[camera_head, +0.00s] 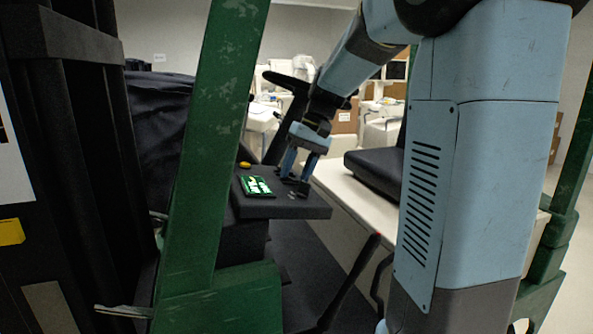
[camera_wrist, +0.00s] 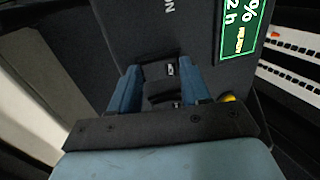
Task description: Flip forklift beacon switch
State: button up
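The forklift's dark console (camera_head: 310,208) carries a green display (camera_head: 256,185), and my gripper (camera_head: 294,182) is over its right part, pointing down. In the wrist view my gripper (camera_wrist: 163,76) has its two blue fingers apart. Small dark switch parts with light marks (camera_wrist: 170,69) show between the fingers. I cannot tell which of them is the beacon switch, its position, or whether a finger touches it. The display shows at the upper right of the wrist view (camera_wrist: 240,25).
A yellow button (camera_head: 245,165) sits at the console's far edge. A green forklift post (camera_head: 210,150) rises left of the console. A black seat (camera_head: 375,172) is to the right. A dark lever (camera_head: 350,280) stands below the console's right side.

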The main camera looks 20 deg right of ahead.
jog(key=shift+o, duration=0.4)
jog(key=shift+r, duration=0.1)
jog(key=shift+d+r, duration=0.1)
jog(key=shift+r, duration=0.15)
jog(key=v, duration=1.3)
jog(key=s+a+f+t+h, duration=0.2)
jog(key=s+f, duration=0.5)
jog(key=s, duration=0.4)
jog(key=s+a+f+t+h, duration=0.2)
jog(key=s+f, duration=0.5)
jog(key=s, duration=0.4)
jog(key=shift+a+t+h, duration=0.3)
jog(key=shift+a+t, duration=0.5)
jog(key=shift+a, duration=0.25)
jog(key=shift+o, duration=0.4)
